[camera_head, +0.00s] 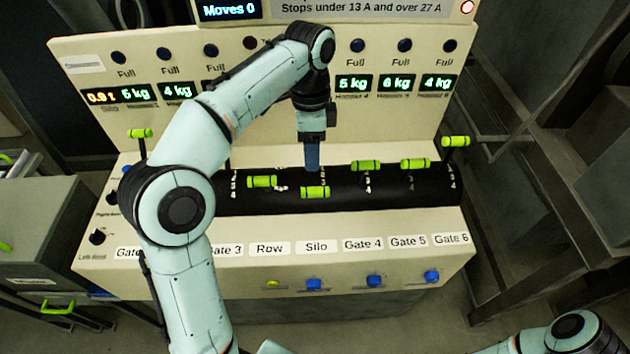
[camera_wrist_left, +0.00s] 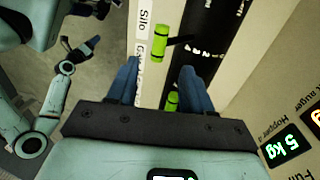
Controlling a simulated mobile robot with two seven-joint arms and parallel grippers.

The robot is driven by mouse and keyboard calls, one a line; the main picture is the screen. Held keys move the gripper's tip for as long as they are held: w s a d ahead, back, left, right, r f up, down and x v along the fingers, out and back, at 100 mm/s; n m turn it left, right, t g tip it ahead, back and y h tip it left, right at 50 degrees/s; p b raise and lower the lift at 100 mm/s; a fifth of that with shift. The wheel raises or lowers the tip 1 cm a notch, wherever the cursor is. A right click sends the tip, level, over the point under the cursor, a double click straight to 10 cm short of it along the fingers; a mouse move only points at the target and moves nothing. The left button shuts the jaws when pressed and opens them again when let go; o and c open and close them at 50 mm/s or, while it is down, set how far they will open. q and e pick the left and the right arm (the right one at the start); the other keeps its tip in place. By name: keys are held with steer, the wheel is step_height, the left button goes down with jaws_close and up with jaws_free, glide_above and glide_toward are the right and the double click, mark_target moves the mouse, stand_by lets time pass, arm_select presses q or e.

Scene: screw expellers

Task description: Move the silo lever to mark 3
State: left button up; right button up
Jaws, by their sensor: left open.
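The silo lever has a green handle (camera_head: 315,192) above the Silo label (camera_head: 316,246), tilted toward the front of the black curved panel (camera_head: 285,200). In the left wrist view the silo handle (camera_wrist_left: 160,43) is beside its label, with its dark stem running right. My left gripper (camera_head: 312,165) points down just above and behind that handle. Its blue fingers (camera_wrist_left: 159,68) are open, and the silo handle appears beyond their tips, not gripped. Another green handle (camera_wrist_left: 172,102), apparently gate 4's, shows between the fingers, partly hidden. My right gripper (camera_wrist_left: 85,45) is small.
Neighbouring green handles are the Row lever (camera_head: 262,181) on the left, and Gate 4 (camera_head: 365,165) and Gate 5 (camera_head: 415,163) on the right. The Gate 6 lever (camera_head: 456,141) stands up. My left arm hides part of the console's left side.

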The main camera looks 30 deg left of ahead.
mark_target(312, 189)
arm_select(q)
steer(key=f, duration=0.3)
steer(key=f+b, duration=0.1)
steer(key=f, duration=0.2)
steer(key=s+f+b, duration=0.1)
steer(key=f, duration=0.2)
steer(key=shift+d+f, duration=0.25)
steer(key=shift+f, duration=0.5)
arm_select(e)
steer(key=shift+g, duration=0.3)
steer(key=s+f, duration=0.3)
steer(key=f, duration=0.1)
steer(key=shift+s+f, duration=0.1)
steer(key=shift+s, duration=0.3)
arm_select(q)
jaws_close()
